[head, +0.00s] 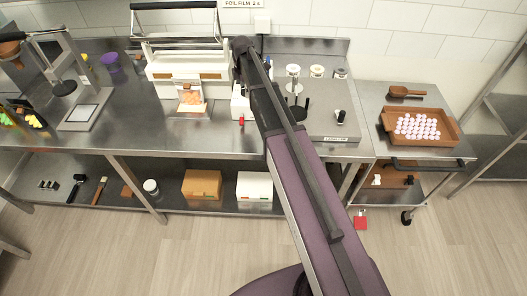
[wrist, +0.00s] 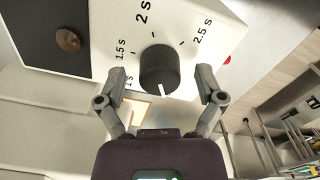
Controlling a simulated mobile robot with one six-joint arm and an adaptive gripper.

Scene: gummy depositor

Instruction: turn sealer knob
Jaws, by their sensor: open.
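The sealer knob (wrist: 159,66) is a round dark dial on a white panel (wrist: 185,18) in the wrist view. Printed marks around it read 1 s, 1.5 s, 2 s and 2.5 s. Its white pointer line shows at its lower edge, away from the 2 s mark. My gripper (wrist: 160,80) is open, with one fingertip on each side of the knob; I cannot tell whether either touches it. In the head view the white sealer (head: 188,64) stands at the back of the steel bench, and my arm hides the gripper. A wall sign (head: 241,4) reads FOIL FILM 2 s.
A small white box with a red button (head: 241,121) stands beside my arm. A grey plate with several small items (head: 325,125) lies to the right. A cart holds a brown tray (head: 390,138) of pale pieces and a scoop (head: 406,92). A dark round button (wrist: 67,39) shows at upper left.

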